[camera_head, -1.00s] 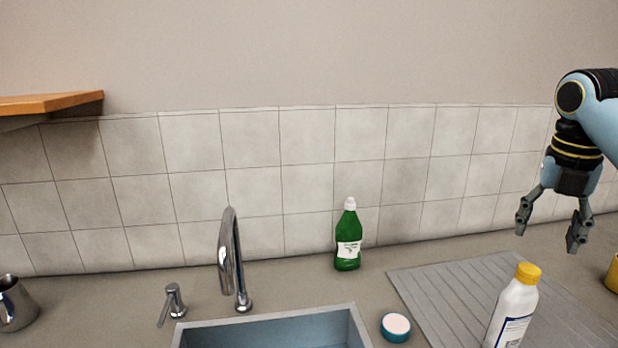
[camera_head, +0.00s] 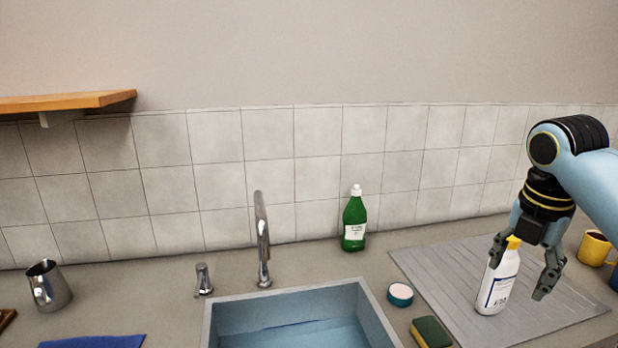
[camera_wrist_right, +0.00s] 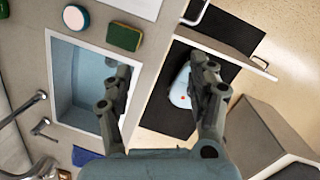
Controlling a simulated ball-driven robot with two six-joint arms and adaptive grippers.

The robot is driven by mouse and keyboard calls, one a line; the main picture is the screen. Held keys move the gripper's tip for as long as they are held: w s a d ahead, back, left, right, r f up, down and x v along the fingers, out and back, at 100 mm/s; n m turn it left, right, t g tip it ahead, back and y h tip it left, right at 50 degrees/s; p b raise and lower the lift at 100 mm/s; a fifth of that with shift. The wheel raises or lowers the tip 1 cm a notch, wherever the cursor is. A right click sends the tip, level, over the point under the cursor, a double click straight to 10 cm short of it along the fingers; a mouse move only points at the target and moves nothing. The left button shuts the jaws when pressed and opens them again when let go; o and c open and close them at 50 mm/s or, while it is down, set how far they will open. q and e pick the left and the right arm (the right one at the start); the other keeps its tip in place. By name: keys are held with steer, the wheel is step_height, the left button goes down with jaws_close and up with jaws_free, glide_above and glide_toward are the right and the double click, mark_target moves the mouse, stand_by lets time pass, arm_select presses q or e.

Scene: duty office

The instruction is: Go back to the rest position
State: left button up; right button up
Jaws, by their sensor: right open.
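My right gripper (camera_head: 522,268) hangs at the right of the head view, fingers pointing down, open and empty. In that view one finger overlaps the white bottle with a yellow cap (camera_head: 496,288), which stands upright on the grey ribbed drainboard (camera_head: 440,275). In the right wrist view the open fingers (camera_wrist_right: 160,64) have nothing between them, and the bottle does not show there. That view looks down past the counter's front edge. My left gripper is in neither view.
The sink (camera_head: 300,302) with its tap (camera_head: 262,240) is at lower centre. A green bottle (camera_head: 354,222), a round pink-topped tub (camera_head: 400,293), a sponge (camera_head: 431,332) and a yellow mug (camera_head: 594,248) stand around it. A wooden shelf (camera_head: 65,101) juts out at upper left.

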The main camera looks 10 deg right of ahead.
steer(key=s+a+f+m, duration=0.7)
steer(key=s+a+m, duration=0.1)
steer(key=s+m, duration=0.35)
steer(key=s+a+m+t, duration=0.2)
steer(key=s+a+m, duration=0.2)
steer(key=s+m, duration=0.8)
steer(key=s+d+f+g+b, duration=0.15)
steer(key=f+b, duration=0.55)
steer(key=f, duration=1.4)
steer(key=s+d+f+b, duration=0.15)
steer(key=f+b, duration=0.65)
steer(key=f, duration=1.3)
arm_select(q)
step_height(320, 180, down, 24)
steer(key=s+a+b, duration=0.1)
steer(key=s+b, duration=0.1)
steer(key=b, duration=0.7)
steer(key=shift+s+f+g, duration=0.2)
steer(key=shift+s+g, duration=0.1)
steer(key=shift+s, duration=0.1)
arm_select(e)
steer(key=s+f, duration=0.9)
steer(key=f, duration=0.3)
steer(key=s+f+g, duration=0.1)
steer(key=s+f, duration=0.8)
steer(key=f, duration=0.2)
steer(key=shift+d+f+y, duration=0.2)
steer(key=shift+f+y, duration=0.1)
steer(key=shift+f, duration=0.05)
